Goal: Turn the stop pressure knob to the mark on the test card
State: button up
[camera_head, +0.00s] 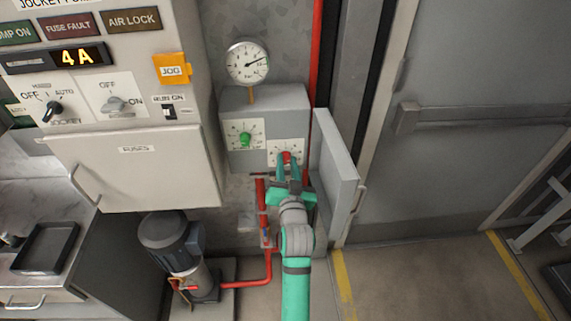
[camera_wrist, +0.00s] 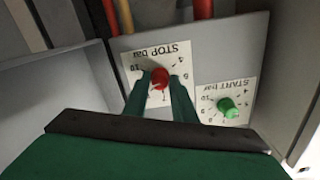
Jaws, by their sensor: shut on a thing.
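The stop pressure knob is red (camera_head: 287,157) and sits on a white dial plate on the grey switch box (camera_head: 262,104). In the wrist view the red knob (camera_wrist: 160,77) is on the plate marked STOP bar (camera_wrist: 172,55), seen upside down. My gripper (camera_head: 287,168) reaches up to it from below. Its two teal fingers are shut on the red knob, one on each side, also in the wrist view (camera_wrist: 160,84). The fingers cover part of the scale, and I cannot read the knob's setting. I cannot make out the test card in either view.
The green start knob (camera_head: 245,139) is beside the red one on its own plate. An open grey door (camera_head: 337,160) stands close to the right of my gripper. A pressure gauge (camera_head: 247,62) is above the box. Red pipes (camera_head: 263,205) run below.

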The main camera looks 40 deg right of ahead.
jog(key=shift+w+a, duration=0.15)
jog(key=shift+w, duration=0.05)
jog(key=shift+s, duration=0.15)
jog(key=o, duration=1)
jog(key=shift+o, duration=0.2)
jog(key=v, duration=1)
jog(key=shift+s, duration=0.35)
